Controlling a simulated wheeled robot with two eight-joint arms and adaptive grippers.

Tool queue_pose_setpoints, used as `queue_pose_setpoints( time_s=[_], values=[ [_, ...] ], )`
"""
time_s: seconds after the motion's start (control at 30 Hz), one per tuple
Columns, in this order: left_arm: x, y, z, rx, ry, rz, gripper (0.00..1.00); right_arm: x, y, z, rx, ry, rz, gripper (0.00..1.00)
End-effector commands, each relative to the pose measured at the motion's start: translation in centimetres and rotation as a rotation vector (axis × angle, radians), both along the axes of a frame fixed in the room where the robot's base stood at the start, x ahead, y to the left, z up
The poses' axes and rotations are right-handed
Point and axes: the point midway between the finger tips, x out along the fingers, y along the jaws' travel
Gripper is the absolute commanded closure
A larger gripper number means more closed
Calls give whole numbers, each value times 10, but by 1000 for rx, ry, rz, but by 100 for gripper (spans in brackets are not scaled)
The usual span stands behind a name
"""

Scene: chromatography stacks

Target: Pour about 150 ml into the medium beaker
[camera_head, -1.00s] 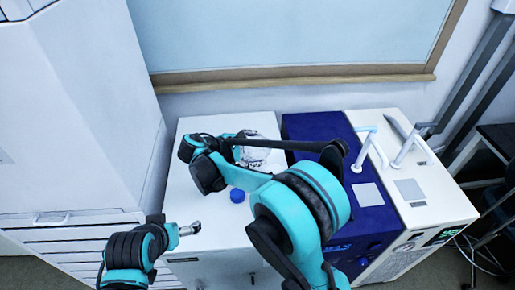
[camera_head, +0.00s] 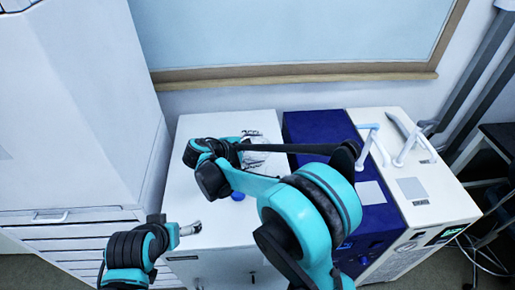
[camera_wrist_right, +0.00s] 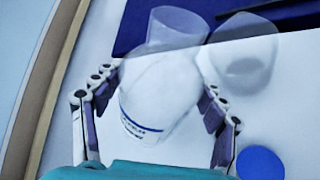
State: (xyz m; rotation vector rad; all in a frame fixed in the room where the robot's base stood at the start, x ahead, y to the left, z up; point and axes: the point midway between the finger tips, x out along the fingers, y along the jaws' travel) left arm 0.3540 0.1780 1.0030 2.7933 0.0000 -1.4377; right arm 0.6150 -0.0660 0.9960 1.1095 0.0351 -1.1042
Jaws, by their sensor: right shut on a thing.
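My right gripper (camera_wrist_right: 160,108) is shut on a whitish bottle (camera_wrist_right: 155,90) with blue lettering on its label and a clear, wide neck pointing away from the wrist. A clear beaker (camera_wrist_right: 240,62) stands just right of the bottle's neck in the wrist view; I cannot read its size or tell whether it holds liquid. In the head view, my right arm partly hides the clear glassware (camera_head: 254,158). I cannot tell how far the bottle is tilted. My left gripper (camera_head: 190,228) hangs near the front left edge of the white cabinet, away from the glassware; its fingers are too small to judge.
A blue round cap (camera_wrist_right: 260,163) lies on the white cabinet top (camera_head: 205,125); it also shows in the head view (camera_head: 238,196). A dark blue instrument (camera_head: 312,128) adjoins on the right, then a white one (camera_head: 425,190). A wall and framed panel stand behind.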

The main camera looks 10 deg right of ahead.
Motion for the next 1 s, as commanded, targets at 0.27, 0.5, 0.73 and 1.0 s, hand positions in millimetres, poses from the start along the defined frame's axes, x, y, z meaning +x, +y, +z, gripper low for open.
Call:
queue_pose_setpoints(
  time_s=[0.27, 0.5, 0.73, 1.0],
  values=[
    [0, 0, 1, 0, 0, 0, 4, 0, 0, 1, -1, -2, 0, 88],
    [0, 0, -4, 0, 0, 0, 4, 0, 0, -4, 11, -20, -1, 88],
    [0, 0, -12, 0, 0, 0, 4, 0, 0, -14, 46, -68, -1, 88],
    [0, 0, -13, 0, 0, 0, 4, 0, 0, -15, 57, -84, 0, 88]
  ],
)
